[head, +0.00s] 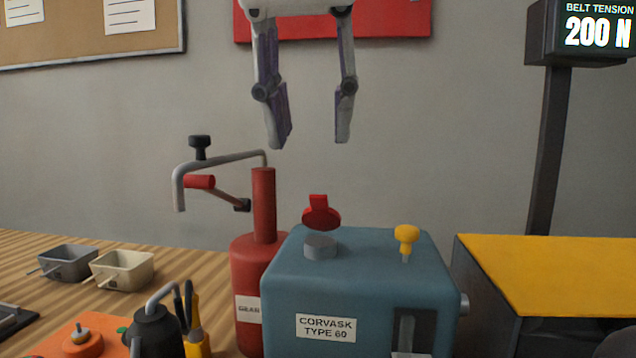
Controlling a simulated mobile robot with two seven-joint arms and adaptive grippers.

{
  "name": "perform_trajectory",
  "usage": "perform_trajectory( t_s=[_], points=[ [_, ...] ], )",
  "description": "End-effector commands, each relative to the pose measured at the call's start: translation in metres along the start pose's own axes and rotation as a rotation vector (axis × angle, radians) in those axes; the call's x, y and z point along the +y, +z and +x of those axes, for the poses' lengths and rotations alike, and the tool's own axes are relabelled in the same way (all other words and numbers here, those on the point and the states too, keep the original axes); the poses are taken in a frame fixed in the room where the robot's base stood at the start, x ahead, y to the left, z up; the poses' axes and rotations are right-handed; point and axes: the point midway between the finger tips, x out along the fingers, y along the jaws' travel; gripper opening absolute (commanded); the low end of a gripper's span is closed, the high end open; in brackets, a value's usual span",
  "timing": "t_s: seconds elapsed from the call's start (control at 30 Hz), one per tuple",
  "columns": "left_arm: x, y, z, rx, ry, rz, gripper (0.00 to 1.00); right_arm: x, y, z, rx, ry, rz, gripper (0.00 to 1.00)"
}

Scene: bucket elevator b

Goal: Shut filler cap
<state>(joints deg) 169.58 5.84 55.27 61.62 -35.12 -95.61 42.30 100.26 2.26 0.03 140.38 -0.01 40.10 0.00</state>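The red filler cap (321,214) stands tilted up, open, above the short grey filler neck (320,246) on top of the blue gearbox (360,290) labelled "CORVASK TYPE 60". My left gripper (311,140) hangs from the top of the picture, fingers pointing down and spread apart. Nothing is between its fingers. It is above the cap and apart from it. My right gripper is not in view.
A yellow-knobbed dipstick (406,242) stands on the gearbox, right of the filler. A red oil pump can (257,250) with a bent spout stands close on the left. A yellow-topped block (550,270) and a belt tension display (585,32) are right. Two small buckets (122,270) sit left.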

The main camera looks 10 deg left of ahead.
Motion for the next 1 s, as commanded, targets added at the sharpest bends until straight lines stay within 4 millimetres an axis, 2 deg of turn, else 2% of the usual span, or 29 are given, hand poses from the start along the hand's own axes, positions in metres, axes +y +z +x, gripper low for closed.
perform_trajectory(
  t_s=[0.1,0.3,0.43,0.67,0.83,1.0],
  points=[
    [-0.001,0.001,0.032,-0.005,-0.003,0.001,0.37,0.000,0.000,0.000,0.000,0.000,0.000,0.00],
    [0.000,0.000,0.069,-0.001,-0.001,-0.001,0.37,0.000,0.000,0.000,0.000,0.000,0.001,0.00],
    [0.000,0.000,0.078,0.000,0.000,-0.001,0.37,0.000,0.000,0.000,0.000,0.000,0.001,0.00],
    [0.000,0.000,0.079,0.001,0.001,-0.001,0.37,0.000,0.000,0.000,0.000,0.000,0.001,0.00],
    [0.000,0.000,0.079,0.001,0.001,-0.001,0.00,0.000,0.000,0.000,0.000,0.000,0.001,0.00],
    [0.000,0.000,0.079,0.001,0.001,-0.002,0.00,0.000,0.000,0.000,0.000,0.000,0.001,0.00]
  ],
)
